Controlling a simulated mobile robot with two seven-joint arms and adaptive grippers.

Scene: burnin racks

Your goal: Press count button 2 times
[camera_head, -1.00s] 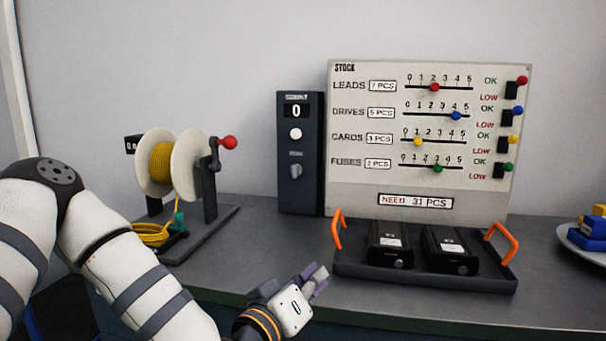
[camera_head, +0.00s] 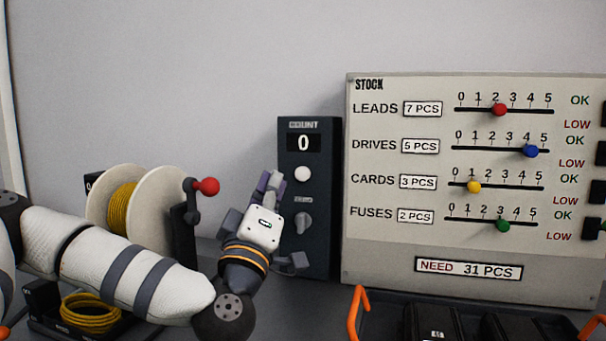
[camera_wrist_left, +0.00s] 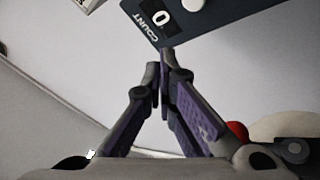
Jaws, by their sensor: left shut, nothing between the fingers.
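The dark count box (camera_head: 322,240) stands upright against the wall, and its display (camera_head: 303,143) reads 0. The round white count button (camera_head: 302,173) is below the display, with a grey knob (camera_head: 303,221) lower down. My left gripper (camera_head: 268,183) is shut and empty, its fingertips to the left of the button and apart from it in the picture. In the left wrist view the shut fingertips (camera_wrist_left: 157,66) point toward the box, whose display (camera_wrist_left: 160,14) and part of the white button (camera_wrist_left: 193,3) show at the top edge. My right gripper is not in view.
A reel (camera_head: 165,215) of yellow cable with a red-knobbed crank (camera_head: 206,186) stands left, behind my left arm. The stock board (camera_head: 400,255) is right of the box. A dark tray with orange handles (camera_head: 357,312) is in front.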

